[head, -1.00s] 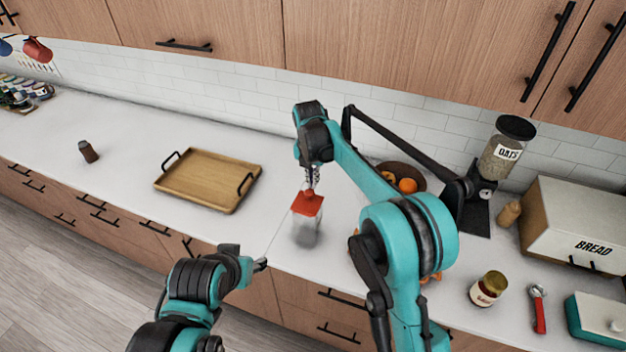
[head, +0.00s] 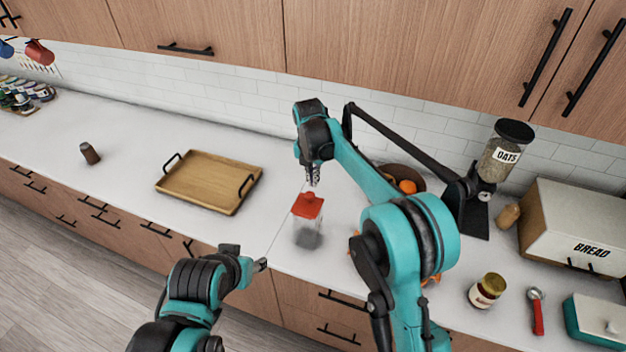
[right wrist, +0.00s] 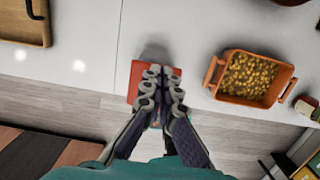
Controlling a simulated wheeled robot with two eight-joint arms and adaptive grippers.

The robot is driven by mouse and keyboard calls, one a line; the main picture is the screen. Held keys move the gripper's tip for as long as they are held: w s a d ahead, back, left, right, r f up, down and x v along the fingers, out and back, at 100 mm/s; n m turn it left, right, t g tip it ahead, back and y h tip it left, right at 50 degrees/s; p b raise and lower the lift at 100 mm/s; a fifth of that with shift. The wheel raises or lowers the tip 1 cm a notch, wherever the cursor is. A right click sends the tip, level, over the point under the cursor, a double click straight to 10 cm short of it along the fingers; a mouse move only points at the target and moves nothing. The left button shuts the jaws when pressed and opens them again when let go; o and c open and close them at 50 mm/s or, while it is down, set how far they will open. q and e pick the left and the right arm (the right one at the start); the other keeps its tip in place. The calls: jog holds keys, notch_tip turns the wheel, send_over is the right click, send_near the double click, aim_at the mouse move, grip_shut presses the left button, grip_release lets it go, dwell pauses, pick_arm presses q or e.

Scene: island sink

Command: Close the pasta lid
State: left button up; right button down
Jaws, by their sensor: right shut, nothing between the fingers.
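The pasta jar (head: 308,232) is a clear container standing upright on the counter, with something dark at its bottom. Its red lid (head: 308,205) sits on top; I cannot tell whether it is pressed fully down. My right gripper (head: 313,176) is just above the lid, fingers pointing down, shut and empty, with a small gap to the lid in the head view. In the right wrist view the red lid (right wrist: 134,82) shows partly behind the fingers. My left gripper (head: 262,265) is low at the counter's front edge, apart from the jar; its finger opening is unclear.
An orange dish of pasta (right wrist: 252,78) stands right of the jar, mostly hidden behind my right arm in the head view. A wooden tray (head: 208,180) lies to the left.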

aim_at(311, 192)
notch_tip(311, 192, up, 12)
jog(key=s+f, duration=0.1)
jog(key=s+d+m+t+b, duration=0.1)
jog(key=s+d+m+b, duration=0.4)
jog(key=d+m, duration=0.3)
jog(key=s+d+f+m+t+b, duration=0.2)
jog(key=s+d+f+m+b, duration=0.4)
jog(key=s+f+m, duration=0.6)
jog(key=s+d+f+m+t+b, duration=0.3)
jog(key=s+d+f+m+b, duration=0.4)
jog(key=s+f+m, duration=0.5)
jog(key=shift+s+d+m, duration=0.4)
jog(key=shift+s+d, duration=0.15)
jog(key=shift+d, duration=0.7)
